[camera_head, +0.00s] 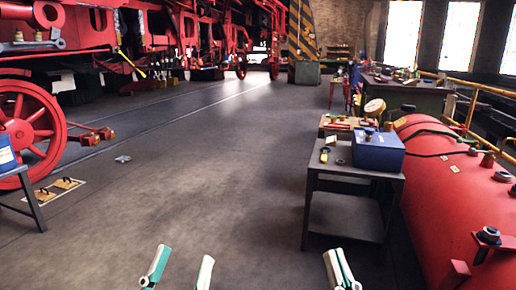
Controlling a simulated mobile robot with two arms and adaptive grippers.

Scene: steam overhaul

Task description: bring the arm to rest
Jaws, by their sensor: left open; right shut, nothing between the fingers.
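My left gripper (180,270) shows at the bottom of the head view, left of the middle. Its two fingers stand apart with bare floor between them, so it is open and empty. My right gripper (340,268) shows at the bottom, right of the middle. Its fingers are together with nothing between them. Both grippers appear in front of the grey floor (225,160) and hold nothing. The rest of both arms is out of view.
A grey cart (341,172) with a blue box (379,150) stands right of centre. A red boiler (455,190) lies along the right. A red locomotive with a spoked wheel (30,133) is at left. A workbench (408,88) stands farther back. The middle floor is clear.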

